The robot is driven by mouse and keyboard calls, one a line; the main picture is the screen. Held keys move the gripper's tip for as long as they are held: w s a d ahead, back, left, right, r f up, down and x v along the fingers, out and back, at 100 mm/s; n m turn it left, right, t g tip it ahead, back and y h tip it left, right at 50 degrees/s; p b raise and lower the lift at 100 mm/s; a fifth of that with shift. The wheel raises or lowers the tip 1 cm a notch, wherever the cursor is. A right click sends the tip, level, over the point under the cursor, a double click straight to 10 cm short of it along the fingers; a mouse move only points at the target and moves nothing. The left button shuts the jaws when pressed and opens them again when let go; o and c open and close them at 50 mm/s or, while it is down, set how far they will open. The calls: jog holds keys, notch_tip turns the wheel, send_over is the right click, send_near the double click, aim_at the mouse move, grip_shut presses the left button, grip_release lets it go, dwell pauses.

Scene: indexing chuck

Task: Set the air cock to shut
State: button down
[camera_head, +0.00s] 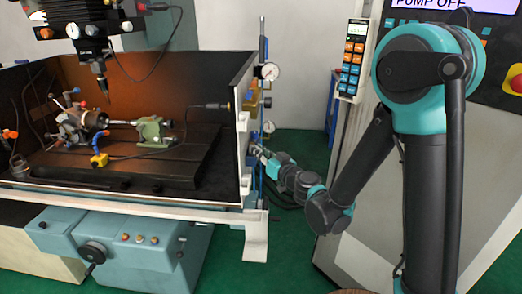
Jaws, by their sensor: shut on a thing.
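My gripper (258,151) is at the outer right side of the machine enclosure, beside the upright blue air pipe (262,45) and just below the lower gauge (268,127). My arm reaches in from the right, low and roughly level at its end. The gripper is small in this view and its fingers are closed on a small part at the pipe, where the air cock sits. The cock's handle is hidden by the fingers, so I cannot tell which way it points.
The enclosure's right wall (219,125) stands just left. A chuck (80,124) is on the machine table inside. A button pendant (353,62) hangs right. Green floor is clear below.

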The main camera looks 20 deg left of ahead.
jog(key=shift+s+a+m+t+h, duration=0.2)
jog(key=shift+a+m+t+h, duration=0.05)
jog(key=shift+m+t+h, duration=0.6)
jog(key=shift+s+a+m+t+h, duration=0.25)
jog(key=shift+m+t+h, duration=0.5)
jog(key=shift+h, duration=0.2)
jog(key=shift+s+a+m+t+h, duration=0.2)
jog(key=shift+a+m+t+h, duration=0.05)
jog(key=shift+m+t+h, duration=0.55)
jog(key=shift+h, duration=0.4)
jog(key=c, duration=1.5)
grip_release()
jog(key=shift+o, duration=0.2)
jog(key=shift+s, duration=0.1)
jog(key=v, duration=0.7)
jog(key=shift+s+d, duration=0.2)
jog(key=shift+s, duration=0.1)
jog(key=shift+f, duration=0.1)
